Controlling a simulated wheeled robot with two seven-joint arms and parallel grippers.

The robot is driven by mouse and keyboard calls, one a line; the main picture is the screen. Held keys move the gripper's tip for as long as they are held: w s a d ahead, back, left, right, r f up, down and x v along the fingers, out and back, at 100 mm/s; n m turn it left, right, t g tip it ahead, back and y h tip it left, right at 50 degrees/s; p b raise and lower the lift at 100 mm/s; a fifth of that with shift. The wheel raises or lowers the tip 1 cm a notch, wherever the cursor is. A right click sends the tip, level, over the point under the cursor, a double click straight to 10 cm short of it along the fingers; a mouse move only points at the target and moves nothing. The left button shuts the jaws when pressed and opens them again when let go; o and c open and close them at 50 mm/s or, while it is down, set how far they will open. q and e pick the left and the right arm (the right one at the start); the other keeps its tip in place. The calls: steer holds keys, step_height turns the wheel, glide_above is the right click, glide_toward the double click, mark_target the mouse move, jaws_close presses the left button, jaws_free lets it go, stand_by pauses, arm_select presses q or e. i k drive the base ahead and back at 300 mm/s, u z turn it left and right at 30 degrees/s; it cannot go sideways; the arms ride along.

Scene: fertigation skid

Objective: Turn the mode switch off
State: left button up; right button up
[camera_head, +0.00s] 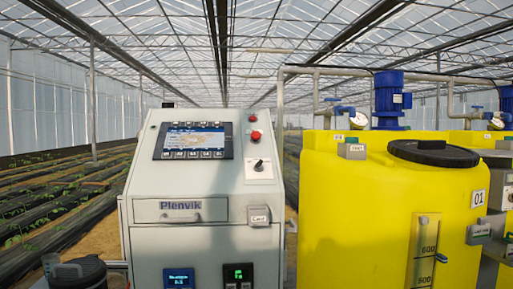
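The mode switch (259,164) is a small dark lever knob on a white plate, on the sloped upper right of the grey Plenvik control cabinet (160,240). Its pointer looks tilted up and to the right; the position labels are too small to read. A red button (255,135) and a smaller red item (252,118) sit above it on the same panel. Neither of my grippers is in view.
A screen (193,140) is left of the switch. A drawer handle (181,217) and small displays are lower on the cabinet front. A yellow tank (345,220) with a black lid (434,153) stands close on the right. A dark container (78,273) is at lower left.

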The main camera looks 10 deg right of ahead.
mark_target(258, 165)
steer(key=u, duration=0.55)
steer(key=k, duration=0.65)
steer(key=u, duration=0.85)
steer(key=i, duration=1.75)
steer(key=z, duration=1.05)
